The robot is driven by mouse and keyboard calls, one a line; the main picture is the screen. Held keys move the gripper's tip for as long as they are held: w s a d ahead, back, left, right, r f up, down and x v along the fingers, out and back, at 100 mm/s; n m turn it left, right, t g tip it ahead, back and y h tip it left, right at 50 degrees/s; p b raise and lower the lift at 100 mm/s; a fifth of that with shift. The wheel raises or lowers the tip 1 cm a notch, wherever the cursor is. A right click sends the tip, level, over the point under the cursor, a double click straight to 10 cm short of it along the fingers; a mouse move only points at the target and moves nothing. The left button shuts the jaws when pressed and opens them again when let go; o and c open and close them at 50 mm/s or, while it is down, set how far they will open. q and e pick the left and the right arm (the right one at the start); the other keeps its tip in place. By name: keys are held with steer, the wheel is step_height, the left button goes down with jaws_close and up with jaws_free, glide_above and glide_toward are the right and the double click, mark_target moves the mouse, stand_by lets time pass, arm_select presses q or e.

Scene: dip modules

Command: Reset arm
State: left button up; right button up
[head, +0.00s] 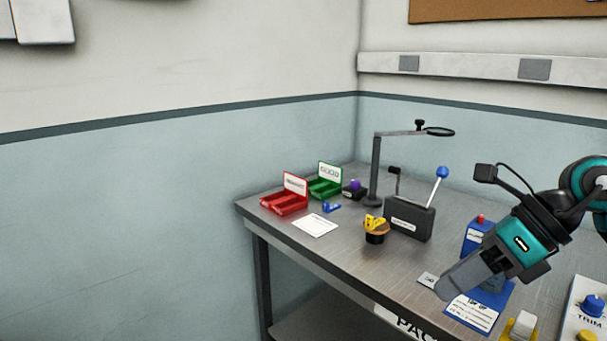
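My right gripper (459,283) comes in from the right over the front right part of the metal table (345,251). Its fingers point down and left, above the left edge of a blue pad with a white printed card (471,313). The fingers look close together, but from this angle I cannot tell whether a gap lies between them. I see nothing clearly held. My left gripper is not in view.
A red bin (284,203) and a green bin (325,187) stand at the back left. A dark box with a blue-knobbed lever (410,219), a magnifier stand (376,170), a round holder with yellow pieces (375,231) and a blue device (474,238) stand nearby. The front left tabletop is clear.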

steer(key=a+m+t+y+p, duration=0.2)
steer(key=a+m+t+y, duration=0.3)
steer(key=a+m+y, duration=0.65)
steer(key=w+d+f+m+t+h, duration=0.1)
steer(key=d+f+m+t+h, duration=0.2)
steer(key=f+m+t+h, duration=0.45)
steer(key=w+d+f+m+t+h, duration=0.1)
steer(key=d+f+m+t+h, duration=0.2)
steer(key=m, duration=0.8)
steer(key=s+f+m+g+h, duration=0.3)
steer(key=s+f+m, duration=0.3)
steer(key=f, duration=0.4)
steer(key=s+d+f+m+g+h+p, duration=0.1)
steer(key=s+f+m+g+h, duration=0.2)
steer(key=s+f+m, duration=0.3)
step_height(320, 180, down, 5)
steer(key=shift+s+d+g+h, duration=0.2)
steer(key=shift+s+g+h, duration=0.15)
steer(key=shift+s+h, duration=0.25)
